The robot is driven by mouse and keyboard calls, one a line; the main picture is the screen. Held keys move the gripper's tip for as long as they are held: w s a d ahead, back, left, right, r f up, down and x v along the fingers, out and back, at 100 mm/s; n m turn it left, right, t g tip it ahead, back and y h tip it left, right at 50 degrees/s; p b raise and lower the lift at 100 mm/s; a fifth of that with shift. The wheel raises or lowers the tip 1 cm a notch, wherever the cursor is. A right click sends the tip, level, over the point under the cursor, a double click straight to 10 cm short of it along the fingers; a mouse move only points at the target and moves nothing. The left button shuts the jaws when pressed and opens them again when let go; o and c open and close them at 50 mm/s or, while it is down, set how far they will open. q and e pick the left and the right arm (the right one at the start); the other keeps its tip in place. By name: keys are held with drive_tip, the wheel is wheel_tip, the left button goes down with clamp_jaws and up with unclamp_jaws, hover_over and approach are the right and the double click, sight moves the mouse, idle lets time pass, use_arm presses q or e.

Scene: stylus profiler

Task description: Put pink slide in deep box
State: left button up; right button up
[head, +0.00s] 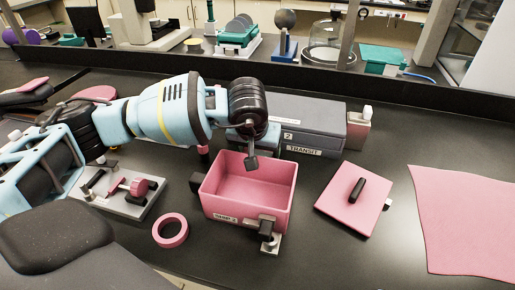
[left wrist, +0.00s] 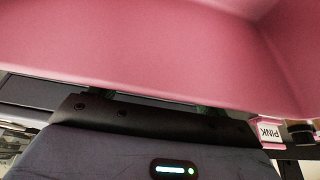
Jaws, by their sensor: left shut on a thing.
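The deep box is most likely the open pink box (head: 248,184) in the middle of the bench, empty as far as I see inside. My left gripper (head: 251,160) points down at its far wall, with the tip just over or inside the rim. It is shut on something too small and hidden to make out. I cannot pick out the pink slide for certain. In the left wrist view a large pink surface (left wrist: 150,45) fills the top and covers the fingertips. A "PINK" label (left wrist: 270,133) shows upside down at the right. My right gripper is not in view.
A pink lid (head: 340,205) with a black handle lies right of the box. A pink ring (head: 171,230) and a metal fixture (head: 130,203) are left. A pink mat (head: 465,220) lies far right.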

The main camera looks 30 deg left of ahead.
use_arm(q)
drive_tip(key=shift+f, duration=0.15)
drive_tip(key=o, duration=1)
drive_tip(key=shift+o, duration=0.2)
drive_tip(key=shift+d+r, duration=0.1)
drive_tip(key=shift+r, duration=0.4)
drive_tip(key=shift+o, duration=0.2)
drive_tip(key=v, duration=1.1)
drive_tip(key=shift+r, duration=0.25)
